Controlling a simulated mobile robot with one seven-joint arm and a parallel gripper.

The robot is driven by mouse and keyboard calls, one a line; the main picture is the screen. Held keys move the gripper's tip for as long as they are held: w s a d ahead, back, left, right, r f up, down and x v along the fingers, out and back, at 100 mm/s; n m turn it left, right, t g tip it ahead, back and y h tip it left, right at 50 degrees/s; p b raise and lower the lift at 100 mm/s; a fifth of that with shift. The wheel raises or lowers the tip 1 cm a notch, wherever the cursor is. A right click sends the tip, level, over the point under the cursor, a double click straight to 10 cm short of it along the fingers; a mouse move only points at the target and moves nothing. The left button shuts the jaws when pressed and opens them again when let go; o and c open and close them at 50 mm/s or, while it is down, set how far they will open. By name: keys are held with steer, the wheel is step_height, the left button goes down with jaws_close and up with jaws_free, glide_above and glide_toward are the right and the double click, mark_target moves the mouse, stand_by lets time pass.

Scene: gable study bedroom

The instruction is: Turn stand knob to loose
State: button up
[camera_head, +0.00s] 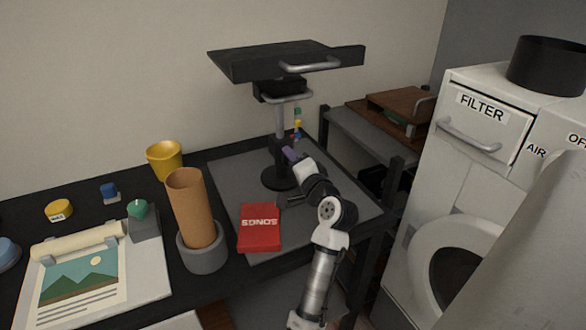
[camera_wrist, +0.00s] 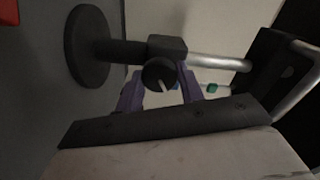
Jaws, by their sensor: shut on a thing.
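A black stand (camera_head: 232,67) with a sloped top, a grey pole and a round base (camera_head: 268,181) stands on the grey mat at the back of the desk. In the wrist view its dark round knob (camera_wrist: 153,71) has a pale pointer line and sits on a black collar block (camera_wrist: 167,44) on the pole. My gripper (camera_head: 289,154) reaches the pole from the front. In the wrist view my gripper (camera_wrist: 160,84) has its purple fingers on both sides of the knob, shut on it. The knob is hidden in the head view.
A red SONGS book (camera_head: 260,238) lies in front of the stand, left of my arm. A brown cylinder in a grey holder (camera_head: 203,254) and a yellow cup (camera_head: 164,160) stand further left. A white FILTER machine (camera_head: 455,190) stands right.

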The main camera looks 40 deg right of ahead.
steer(key=shift+n+b, duration=3.45)
steer(key=shift+n, duration=1.55)
steer(key=o, duration=1)
steer(key=b+v, duration=0.1)
steer(key=v, duration=1.3)
